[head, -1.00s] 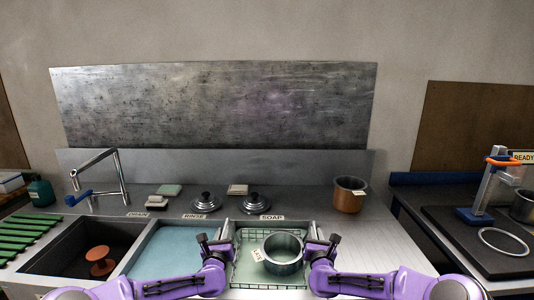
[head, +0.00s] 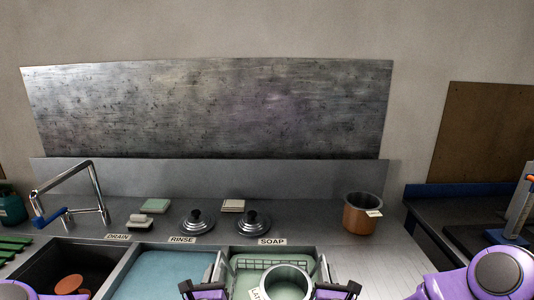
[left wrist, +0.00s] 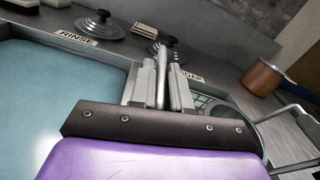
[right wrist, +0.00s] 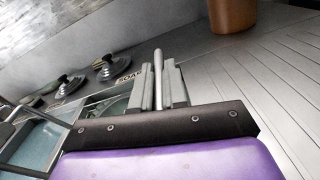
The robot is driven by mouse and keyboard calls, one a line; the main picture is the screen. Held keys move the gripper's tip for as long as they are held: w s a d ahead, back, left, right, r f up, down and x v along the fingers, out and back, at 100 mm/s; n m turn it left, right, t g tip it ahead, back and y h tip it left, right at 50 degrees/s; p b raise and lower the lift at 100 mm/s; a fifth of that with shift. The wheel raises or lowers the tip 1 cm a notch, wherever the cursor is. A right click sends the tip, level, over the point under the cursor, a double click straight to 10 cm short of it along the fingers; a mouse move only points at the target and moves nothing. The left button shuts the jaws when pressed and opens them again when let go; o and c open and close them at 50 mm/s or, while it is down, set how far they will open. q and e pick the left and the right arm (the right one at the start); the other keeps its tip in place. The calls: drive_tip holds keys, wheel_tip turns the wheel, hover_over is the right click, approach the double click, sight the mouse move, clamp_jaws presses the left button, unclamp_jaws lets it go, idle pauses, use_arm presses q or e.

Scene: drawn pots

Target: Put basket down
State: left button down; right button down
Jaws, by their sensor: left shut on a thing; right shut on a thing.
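The wire basket (head: 262,263) is at the SOAP basin, low in the head view, with a steel pot (head: 287,273) in it. A small lettered tag shows at the pot's left. My left gripper (head: 212,279) is shut on the basket's left handle, a thin bar that stands between its fingers in the left wrist view (left wrist: 160,82). My right gripper (head: 329,279) is shut on the right handle, also seen between the fingers in the right wrist view (right wrist: 158,82). The basket's front and underside are out of sight, so I cannot tell whether it touches the basin floor.
The RINSE basin (head: 165,275) holds bluish water. The dark DRAIN basin holds an orange-brown object (head: 70,285). A copper pot (head: 362,213) stands at right on the ribbed counter, otherwise clear.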

use_arm(q)
drive_tip(key=shift+s+d+r, duration=0.1)
drive_tip(key=shift+s+r, duration=0.1)
drive_tip(key=shift+r, duration=0.05)
use_arm(e)
drive_tip(key=shift+s+a+r, duration=0.15)
drive_tip(key=shift+a+r, duration=0.05)
drive_tip(key=shift+a, duration=0.05)
drive_tip(key=shift+s, duration=0.15)
use_arm(q)
drive_tip(key=shift+d+r, duration=0.1)
use_arm(e)
drive_tip(key=shift+d+r, duration=0.1)
